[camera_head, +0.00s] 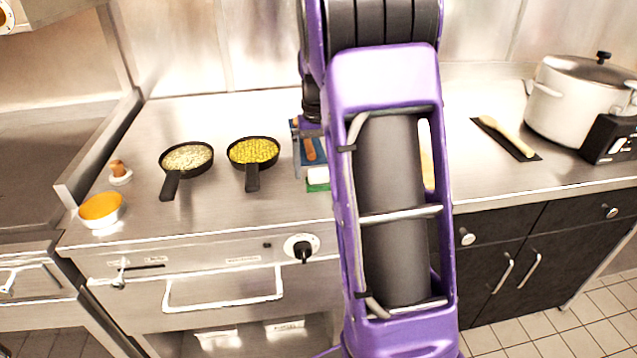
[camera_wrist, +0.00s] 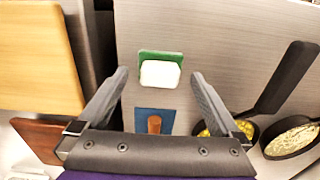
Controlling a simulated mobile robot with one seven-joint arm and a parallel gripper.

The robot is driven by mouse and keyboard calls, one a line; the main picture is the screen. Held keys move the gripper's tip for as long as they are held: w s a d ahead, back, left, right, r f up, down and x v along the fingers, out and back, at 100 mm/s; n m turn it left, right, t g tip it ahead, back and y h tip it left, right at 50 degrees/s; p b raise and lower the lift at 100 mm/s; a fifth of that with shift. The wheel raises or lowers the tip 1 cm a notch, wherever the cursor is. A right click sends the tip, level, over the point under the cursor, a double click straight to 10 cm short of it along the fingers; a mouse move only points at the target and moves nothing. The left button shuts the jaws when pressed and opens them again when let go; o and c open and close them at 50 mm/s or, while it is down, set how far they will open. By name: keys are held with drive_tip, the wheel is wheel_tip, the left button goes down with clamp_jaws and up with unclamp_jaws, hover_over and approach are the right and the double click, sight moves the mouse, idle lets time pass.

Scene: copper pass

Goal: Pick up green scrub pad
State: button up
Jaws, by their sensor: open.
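The green scrub pad (camera_wrist: 174,56) lies on the steel counter in the wrist view, with a white block (camera_wrist: 160,74) over much of it. In the head view the green pad (camera_head: 318,187) shows under the white block (camera_head: 318,175), just left of my purple arm. My gripper (camera_wrist: 160,84) is open in the wrist view, one finger to each side, with the pad and block ahead between the fingertips and apart from them. In the head view the fingers are mostly hidden by my arm.
A blue mat (camera_head: 298,143) with a brown-handled item lies behind the pad. Two black pans, of yellow food (camera_head: 254,150) and pale food (camera_head: 187,158), stand to the left. Wooden boards (camera_wrist: 38,60) lie beside the gripper.

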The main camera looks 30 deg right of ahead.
sight(319, 170)
wheel_tip(319, 170, down, 2)
drive_tip(key=c, duration=1.3)
drive_tip(key=shift+o, duration=0.2)
drive_tip(key=shift+r, duration=0.1)
wheel_tip(319, 170, up, 10)
drive_tip(key=shift+f+p, duration=0.1)
drive_tip(key=shift+p, duration=0.85)
